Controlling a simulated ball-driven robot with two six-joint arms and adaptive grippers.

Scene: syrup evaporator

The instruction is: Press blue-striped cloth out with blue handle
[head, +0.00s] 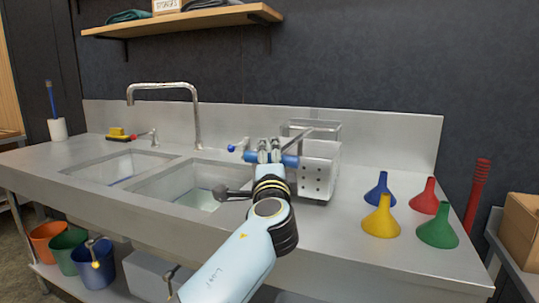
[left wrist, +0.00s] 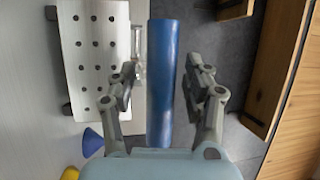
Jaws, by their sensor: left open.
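The blue handle (head: 290,160) is a bar running left to right beside a perforated metal press box (head: 318,172) on the counter. In the left wrist view the handle (left wrist: 163,85) runs lengthwise between my fingers, with a gap on both sides. The press box (left wrist: 97,55) is to its left there. My left gripper (head: 270,150) is open at the handle; it also shows in the left wrist view (left wrist: 163,90). A grey metal bar (head: 300,136) shows above the handle. I cannot make out the blue-striped cloth. My right gripper is not in view.
Blue (head: 380,188), yellow (head: 381,217), red (head: 425,197) and green (head: 438,228) funnels stand right of the press. A double sink (head: 180,190) with a tall faucet (head: 163,87) is left. A shelf (head: 185,21) hangs above.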

